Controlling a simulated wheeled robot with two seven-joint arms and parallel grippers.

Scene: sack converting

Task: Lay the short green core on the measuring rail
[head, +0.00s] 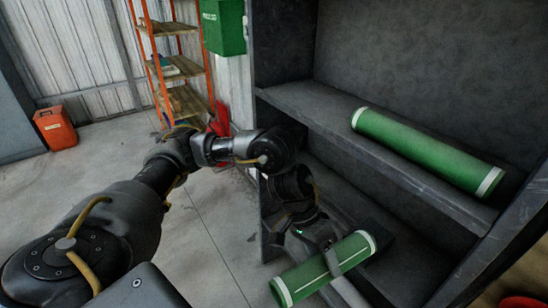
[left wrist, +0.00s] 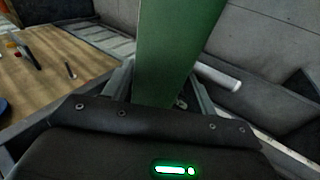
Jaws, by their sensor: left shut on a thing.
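My left gripper (head: 335,264) is shut on a green core (head: 301,281) with white end bands, in front of the lower shelf in the head view. The core is held around its middle and lies tilted, its right end higher in the picture. It looks shorter than the other green core (head: 425,151), which lies on the upper shelf. In the left wrist view the held core (left wrist: 178,45) stands up between the fingers and hides what is behind it. I cannot make out the measuring rail for sure. My right gripper is not in view.
The dark shelf unit (head: 375,150) fills the right, its upper board close above my gripper. An orange rack (head: 180,62), a red container (head: 55,127) and a green box (head: 223,26) stand farther back. A wooden surface (left wrist: 50,80) with small tools shows at the wrist.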

